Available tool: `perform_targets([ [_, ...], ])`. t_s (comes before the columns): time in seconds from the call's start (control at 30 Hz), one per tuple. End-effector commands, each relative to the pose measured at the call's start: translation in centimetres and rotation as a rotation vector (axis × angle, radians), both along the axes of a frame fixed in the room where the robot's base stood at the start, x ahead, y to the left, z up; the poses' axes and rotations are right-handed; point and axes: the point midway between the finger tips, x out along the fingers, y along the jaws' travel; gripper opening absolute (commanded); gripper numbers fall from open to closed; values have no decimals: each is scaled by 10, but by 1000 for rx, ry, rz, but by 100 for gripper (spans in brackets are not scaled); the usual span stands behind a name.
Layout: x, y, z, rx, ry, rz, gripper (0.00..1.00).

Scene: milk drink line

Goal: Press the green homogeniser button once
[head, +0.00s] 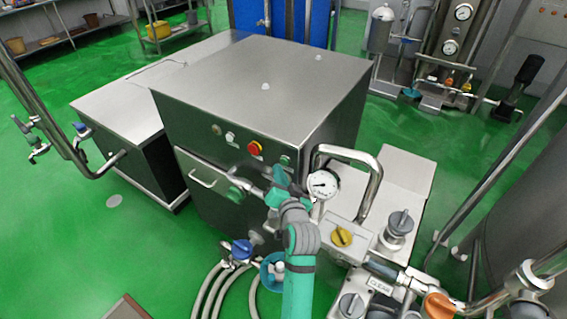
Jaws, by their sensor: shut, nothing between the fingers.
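The homogeniser (262,85) is a large steel cabinet in the middle of the head view. Its sloped front panel carries a row of small buttons. A red button on a yellow ring (254,148) sits right of a pale button (230,137). A small, pale greenish button (284,160) sits at the panel's right end, and its colour is hard to make out. My teal and grey arm reaches up from below.
A pressure gauge (323,185) and a bent steel pipe (366,163) stand close right of my arm. Valves with yellow (341,237) and blue (241,249) handles lie lower down. Hoses hang at bottom left. Green floor (110,240) is open at left.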

Motion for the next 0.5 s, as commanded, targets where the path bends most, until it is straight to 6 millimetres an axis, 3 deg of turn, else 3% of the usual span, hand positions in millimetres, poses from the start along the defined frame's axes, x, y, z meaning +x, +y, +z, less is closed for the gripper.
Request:
perform_targets([
  [0.5,7,-5,0,0,1,-1,0],
])
